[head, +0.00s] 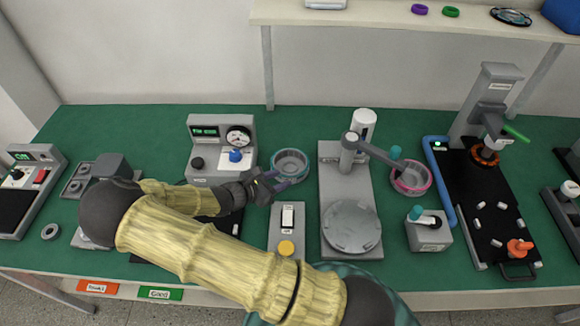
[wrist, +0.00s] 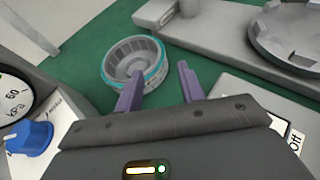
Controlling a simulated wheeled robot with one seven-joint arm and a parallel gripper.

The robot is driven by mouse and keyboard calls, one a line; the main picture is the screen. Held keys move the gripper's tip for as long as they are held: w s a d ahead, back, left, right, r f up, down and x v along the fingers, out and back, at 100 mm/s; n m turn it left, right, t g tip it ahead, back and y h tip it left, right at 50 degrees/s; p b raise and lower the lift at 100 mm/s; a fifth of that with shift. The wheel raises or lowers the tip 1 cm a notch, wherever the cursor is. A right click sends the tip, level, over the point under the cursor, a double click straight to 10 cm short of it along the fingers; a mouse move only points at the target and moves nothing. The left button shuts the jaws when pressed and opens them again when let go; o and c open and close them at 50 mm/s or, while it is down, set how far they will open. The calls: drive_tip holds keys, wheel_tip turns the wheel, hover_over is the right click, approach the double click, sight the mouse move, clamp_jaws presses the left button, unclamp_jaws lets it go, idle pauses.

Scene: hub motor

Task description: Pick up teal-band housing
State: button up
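The teal-band housing (head: 290,163) is a grey, open-topped round part with a teal rim. It stands on the green bench, behind the switch box. It also shows in the wrist view (wrist: 133,62), ahead and left of centre. My gripper (head: 287,179) is open, at the near side of the housing. Its purple fingers (wrist: 160,68) are apart with nothing held. In the wrist view the left fingertip overlaps the near part of the housing, and the right fingertip lies to its right. I cannot tell whether either finger touches it.
A gauge box with a blue knob (head: 236,156) stands left of the housing. A grey press-like station with a round plate (head: 351,227) stands right. A switch box (head: 287,229) is in front. A pink-band housing (head: 411,179) sits farther right. Green bench is clear behind the housing.

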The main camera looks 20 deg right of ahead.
sight(304, 171)
drive_tip(key=shift+x, duration=1.8)
drive_tip(key=p+x, duration=0.1)
drive_tip(key=x, duration=0.4)
drive_tip(key=shift+w+d+f, duration=0.15)
drive_tip(key=shift+d+f, duration=0.05)
drive_tip(key=shift+d, duration=0.15)
clamp_jaws()
